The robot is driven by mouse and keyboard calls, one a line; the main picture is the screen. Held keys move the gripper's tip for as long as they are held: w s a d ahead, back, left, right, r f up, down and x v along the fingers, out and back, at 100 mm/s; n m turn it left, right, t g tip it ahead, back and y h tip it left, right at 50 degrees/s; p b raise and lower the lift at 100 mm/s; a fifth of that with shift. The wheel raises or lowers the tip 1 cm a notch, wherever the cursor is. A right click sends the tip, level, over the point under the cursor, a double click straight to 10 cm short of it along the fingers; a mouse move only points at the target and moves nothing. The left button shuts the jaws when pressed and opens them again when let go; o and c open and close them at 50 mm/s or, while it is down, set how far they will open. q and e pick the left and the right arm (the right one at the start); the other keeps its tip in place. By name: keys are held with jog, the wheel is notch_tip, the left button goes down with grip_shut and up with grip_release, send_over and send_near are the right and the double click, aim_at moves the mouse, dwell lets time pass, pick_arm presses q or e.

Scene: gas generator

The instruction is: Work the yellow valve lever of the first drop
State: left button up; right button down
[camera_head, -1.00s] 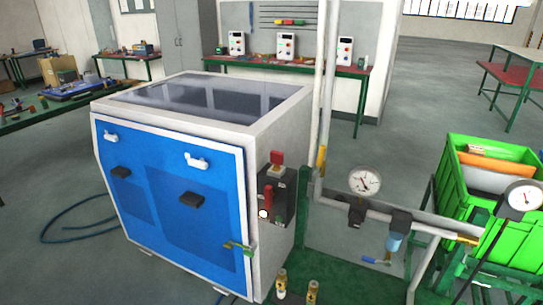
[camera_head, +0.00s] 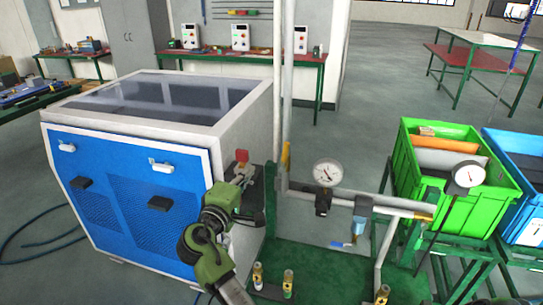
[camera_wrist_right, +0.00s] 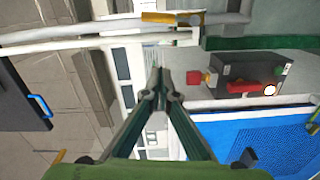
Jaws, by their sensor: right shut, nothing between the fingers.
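The yellow valve lever (camera_head: 286,157) lies along the upright grey pipe just right of the generator cabinet. It also shows as a yellow bar at the top of the right wrist view (camera_wrist_right: 172,18), lying along the pipe. My right gripper (camera_head: 254,216) is in front of the cabinet's right side, left of and below the lever and apart from it. In the right wrist view its fingers (camera_wrist_right: 165,75) are closed together and empty, with the lever beyond the tips. My left gripper is out of view.
The cabinet's control box (camera_wrist_right: 248,75) with red switches is close to my right arm. A pressure gauge (camera_head: 327,173) and horizontal pipe (camera_head: 350,196) stand to the right. Another yellow handle (camera_head: 423,217) is at that pipe's end. Green and blue crates (camera_head: 450,185) (camera_head: 525,180) stand farther right.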

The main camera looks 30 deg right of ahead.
aim_at(285, 157)
jog(key=w+d+p, duration=0.1)
jog(key=w+d, duration=0.2)
jog(key=d, duration=0.8)
jog(key=shift+w, duration=0.25)
jog(key=shift+d, duration=0.15)
